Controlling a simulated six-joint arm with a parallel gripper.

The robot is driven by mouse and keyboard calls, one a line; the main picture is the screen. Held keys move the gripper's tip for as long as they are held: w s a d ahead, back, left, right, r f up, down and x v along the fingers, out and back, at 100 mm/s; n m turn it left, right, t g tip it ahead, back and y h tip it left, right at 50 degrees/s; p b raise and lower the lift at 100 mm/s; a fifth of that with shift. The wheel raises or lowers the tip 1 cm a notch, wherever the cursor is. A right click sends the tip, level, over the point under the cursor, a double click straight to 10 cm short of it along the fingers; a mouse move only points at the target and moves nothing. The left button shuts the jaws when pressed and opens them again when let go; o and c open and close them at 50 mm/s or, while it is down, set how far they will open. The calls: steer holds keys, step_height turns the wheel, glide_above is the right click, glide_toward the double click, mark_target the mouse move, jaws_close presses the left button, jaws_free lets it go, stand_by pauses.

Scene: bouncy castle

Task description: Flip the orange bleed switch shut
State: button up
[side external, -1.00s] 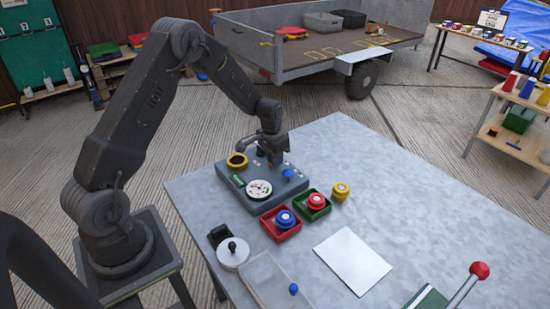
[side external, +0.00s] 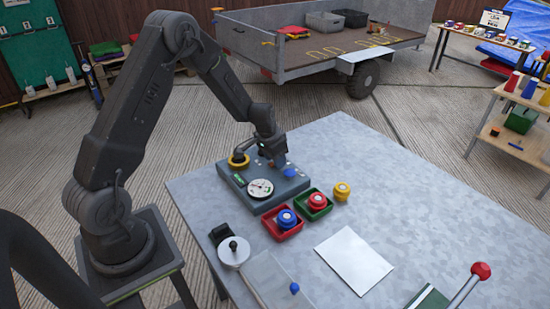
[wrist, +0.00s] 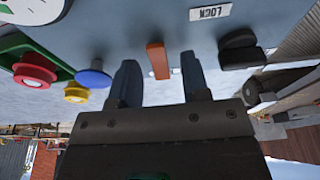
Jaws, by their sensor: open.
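The orange bleed switch (wrist: 158,60) shows in the wrist view as a short upright bar on the grey-blue panel. My gripper (wrist: 160,66) is open, with one finger on each side of the switch and a visible gap to both. It is not clear how deep the fingertips reach beside it. In the side view the panel (side external: 283,193) lies on the table, with my gripper (side external: 276,161) low over its far part. The gripper hides the switch there.
A blue knob (wrist: 92,78) stands left of the fingers and a black knob (wrist: 240,48) to the right, near a LOCK label (wrist: 209,12). The panel has a white dial (side external: 260,189). Red (side external: 283,233) and green (side external: 315,211) trays with knobs sit in front.

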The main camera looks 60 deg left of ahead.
mark_target(267, 170)
steer(key=v, duration=1.4)
steer(key=shift+s, duration=0.1)
steer(key=s+d+r+t, duration=0.2)
steer(key=s+d+r, duration=1)
steer(key=s+d, duration=0.15)
steer(key=s+d+r+t, duration=0.1)
steer(key=s+d, duration=0.2)
steer(key=s, duration=0.6)
steer(key=shift+d, duration=0.2)
